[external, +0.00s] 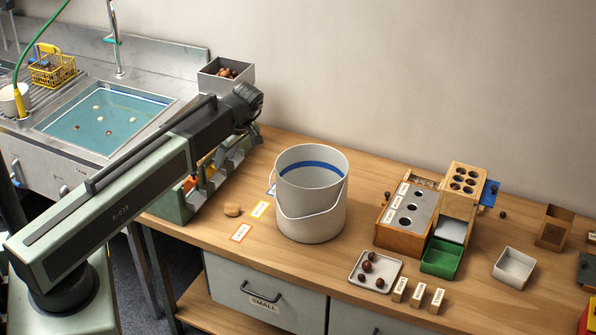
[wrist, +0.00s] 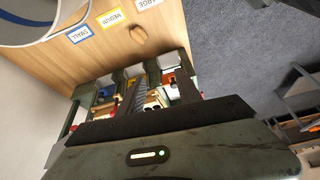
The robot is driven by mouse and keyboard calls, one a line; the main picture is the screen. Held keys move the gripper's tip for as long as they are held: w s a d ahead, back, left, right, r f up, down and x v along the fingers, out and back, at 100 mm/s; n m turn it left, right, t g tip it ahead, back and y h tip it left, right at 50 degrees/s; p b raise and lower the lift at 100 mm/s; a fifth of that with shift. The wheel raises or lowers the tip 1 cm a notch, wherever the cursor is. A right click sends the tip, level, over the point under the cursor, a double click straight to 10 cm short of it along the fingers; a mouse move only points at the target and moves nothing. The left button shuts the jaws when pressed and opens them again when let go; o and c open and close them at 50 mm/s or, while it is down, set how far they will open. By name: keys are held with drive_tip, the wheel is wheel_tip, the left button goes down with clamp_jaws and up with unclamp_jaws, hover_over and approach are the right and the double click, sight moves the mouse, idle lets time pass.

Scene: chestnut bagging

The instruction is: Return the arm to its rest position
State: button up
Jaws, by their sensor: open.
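My arm (external: 110,195) reaches from its base at the lower left up and right across the front of the sink. My gripper (external: 246,104) is at its end, raised above the back left of the wooden bench, left of the bucket. It is open, and I see nothing held in it; its fingertips are hard to make out. In the wrist view, the dark green gripper body (wrist: 150,150) fills the bottom. Beyond it shows the green rack (wrist: 122,78) with several compartments, partly hidden behind my arm in the external view.
A white bucket (external: 310,195) stands mid-bench. A grey bin of chestnuts (external: 226,88) sits close behind my gripper. The sink (external: 105,118) is behind the arm. A wooden sorter (external: 405,240), green tray (external: 441,262) and white dish with chestnuts (external: 360,285) are right. The air above the bench is clear.

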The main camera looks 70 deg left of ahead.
drive_tip(key=w+d+f+m+t, duration=0.1)
drive_tip(key=w+d+m, duration=0.35)
drive_tip(key=d, duration=0.95)
drive_tip(key=w+d+m+t, duration=0.1)
drive_tip(key=w+d+m, duration=0.35)
drive_tip(key=d, duration=1.05)
drive_tip(key=s+d+f+m+h, duration=0.1)
drive_tip(key=s+d+m+h, duration=0.1)
drive_tip(key=d+m, duration=1.4)
drive_tip(key=shift+s+d+m+t+h, duration=0.15)
drive_tip(key=shift+d+m+t+h, duration=0.2)
drive_tip(key=shift+d+h, duration=0.5)
drive_tip(key=shift+d, duration=0.1)
